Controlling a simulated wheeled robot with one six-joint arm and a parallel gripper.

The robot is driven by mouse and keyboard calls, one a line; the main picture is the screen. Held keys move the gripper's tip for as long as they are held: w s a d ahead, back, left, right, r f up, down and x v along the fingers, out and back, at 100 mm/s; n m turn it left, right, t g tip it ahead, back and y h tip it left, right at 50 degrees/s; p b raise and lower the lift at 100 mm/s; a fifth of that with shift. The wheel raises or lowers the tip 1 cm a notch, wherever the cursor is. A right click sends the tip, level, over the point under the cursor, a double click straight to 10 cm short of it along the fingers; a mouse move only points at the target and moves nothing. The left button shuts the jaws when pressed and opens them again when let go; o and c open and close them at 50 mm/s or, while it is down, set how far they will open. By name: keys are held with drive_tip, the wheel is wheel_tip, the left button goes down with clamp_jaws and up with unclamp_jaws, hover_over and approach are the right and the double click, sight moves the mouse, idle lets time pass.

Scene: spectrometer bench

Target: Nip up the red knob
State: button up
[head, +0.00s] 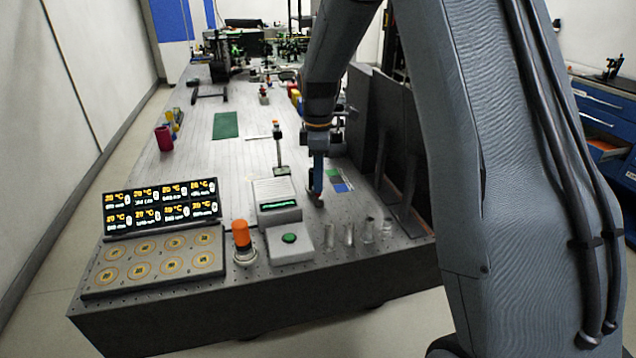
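My gripper (317,188) points down over the bench, right of the small grey instrument with the green display. Its fingers look blue and narrow, and I cannot tell whether they are open or shut. A small reddish-brown thing (316,201) shows right at the fingertips, low over the bench top. It may be the red knob, but it is too small to tell, and I cannot see whether the fingers touch it. An orange-capped cylinder (241,235) stands at the front of the bench, well left of my gripper.
A grey instrument (276,192) with a green button box (290,244) stands left of my gripper. Several glass vials (348,234) stand in front. Dark upright panels (394,130) rise to the right. A display panel (160,205) and a red cup (164,138) are at left.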

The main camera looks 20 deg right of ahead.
sight(318, 195)
drive_tip(key=shift+f, duration=1.05)
clamp_jaws()
